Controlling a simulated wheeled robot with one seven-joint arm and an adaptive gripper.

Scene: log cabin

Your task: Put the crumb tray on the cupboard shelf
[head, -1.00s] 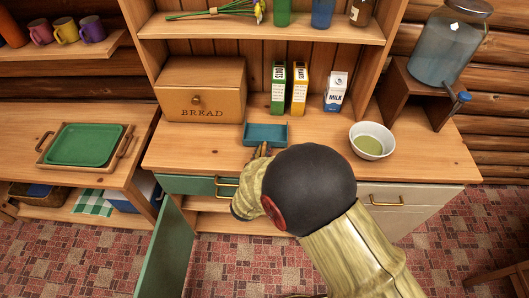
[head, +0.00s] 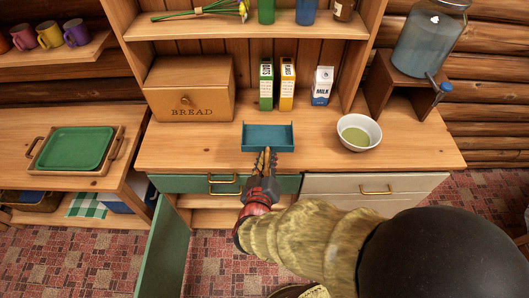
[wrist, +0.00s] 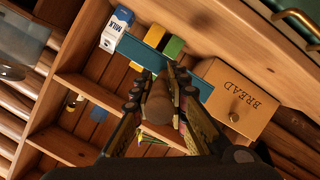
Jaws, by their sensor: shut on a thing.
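The crumb tray (head: 268,131) is a shallow teal tray, over the counter in front of the cartons in the head view. My gripper (head: 267,158) is shut at its front side. In the wrist view the teal tray (wrist: 139,51) spans past the fingertips (wrist: 160,75), with a brown rounded piece, seemingly its handle, between the fingers. The tray looks slightly raised off the counter, but the gap is hard to judge. The lower cupboard's green door (head: 165,250) hangs open at the left. Its shelf (head: 213,218) shows below the green drawer, partly hidden by my gripper and arm.
The wooden counter (head: 200,150) holds a bread box (head: 190,90), two cartons, a milk carton (head: 322,86) and a bowl (head: 358,132). A green drawer (head: 188,184) with a brass handle sits above the cupboard opening. A drink dispenser (head: 428,45) stands at the right.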

